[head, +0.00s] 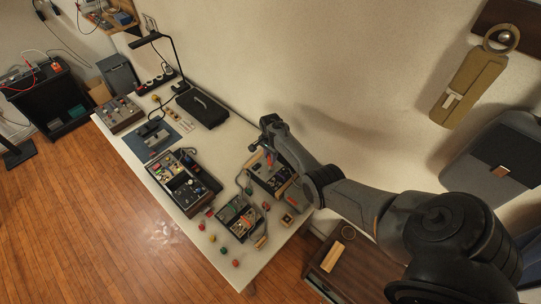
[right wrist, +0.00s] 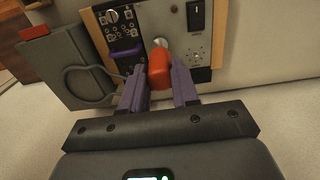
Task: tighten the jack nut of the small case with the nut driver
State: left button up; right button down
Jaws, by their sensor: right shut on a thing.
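My right gripper (head: 262,146) is over the case (head: 272,180) at the table's right rear. In the right wrist view the purple fingers of my right gripper (right wrist: 159,88) are shut on a rounded orange-red handle (right wrist: 160,68), which looks like the nut driver. It stands in front of a grey metal panel (right wrist: 178,22) with wooden sides, which I take to be the small case. A round silver part (right wrist: 160,42) shows just beyond the handle. The tool's tip and the jack nut are hidden, so contact cannot be told. My left gripper is not in view.
A purple cable loop (right wrist: 126,52) sits left of the handle and a black rocker switch (right wrist: 196,15) right of it. An open case (head: 236,217) and a larger one (head: 185,185) stand nearby. Several coloured knobs lie along the table's front. The wall is close behind.

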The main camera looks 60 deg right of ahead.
jog(key=shift+f, duration=0.25)
jog(key=shift+r+m, duration=0.1)
jog(key=shift+m, duration=1.4)
jog(key=shift+m, duration=1.4)
